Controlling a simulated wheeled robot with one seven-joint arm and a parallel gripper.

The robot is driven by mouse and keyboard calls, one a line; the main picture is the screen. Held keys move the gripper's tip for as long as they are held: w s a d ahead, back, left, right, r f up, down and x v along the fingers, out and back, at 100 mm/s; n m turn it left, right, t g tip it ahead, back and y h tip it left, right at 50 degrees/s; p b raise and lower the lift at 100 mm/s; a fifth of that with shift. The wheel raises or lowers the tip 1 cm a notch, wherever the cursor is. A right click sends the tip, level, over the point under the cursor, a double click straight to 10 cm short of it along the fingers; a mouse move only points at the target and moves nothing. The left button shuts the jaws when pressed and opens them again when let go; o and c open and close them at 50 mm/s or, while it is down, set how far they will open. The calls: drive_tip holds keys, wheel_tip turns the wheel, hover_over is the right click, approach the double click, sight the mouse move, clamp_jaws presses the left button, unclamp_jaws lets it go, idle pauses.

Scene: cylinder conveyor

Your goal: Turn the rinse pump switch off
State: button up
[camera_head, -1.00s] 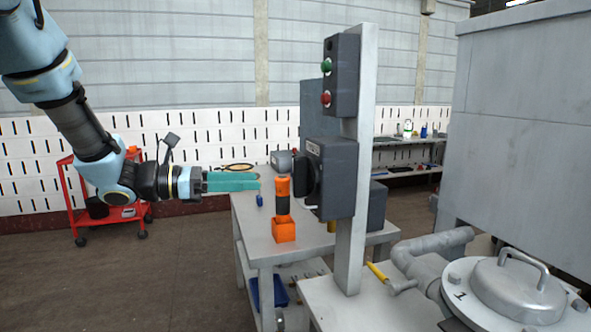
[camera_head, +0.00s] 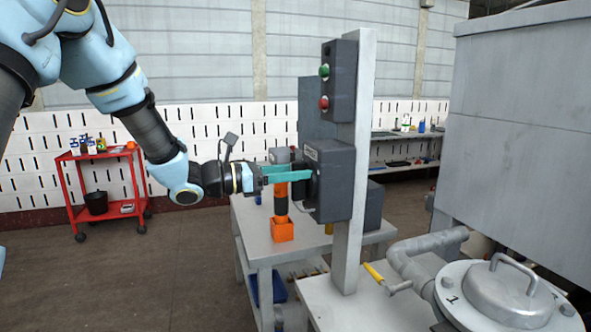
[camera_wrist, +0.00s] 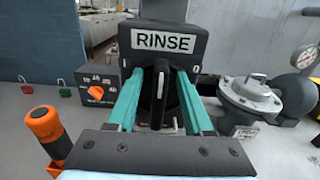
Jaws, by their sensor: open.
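The rinse pump switch box (camera_head: 335,180) is a dark grey box on a pale upright post. In the wrist view its label reads RINSE (camera_wrist: 163,41). Its black rotary handle (camera_wrist: 158,95) stands upright, between small marks at left and right; the right mark looks like 0. My gripper (camera_head: 300,175) has teal fingers pointing at the box face. In the wrist view the open fingers (camera_wrist: 160,98) lie on either side of the handle, with gaps visible. Whether either finger touches it I cannot tell.
A box with green (camera_head: 324,71) and red (camera_head: 323,102) buttons is above the switch. An orange-and-black tool (camera_head: 281,215) stands on the table (camera_head: 255,238) below my gripper. Another dial with an orange knob (camera_wrist: 96,92) is at left in the wrist view. A lidded vessel (camera_head: 510,290) is at right.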

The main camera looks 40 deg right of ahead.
clamp_jaws()
idle(0.4)
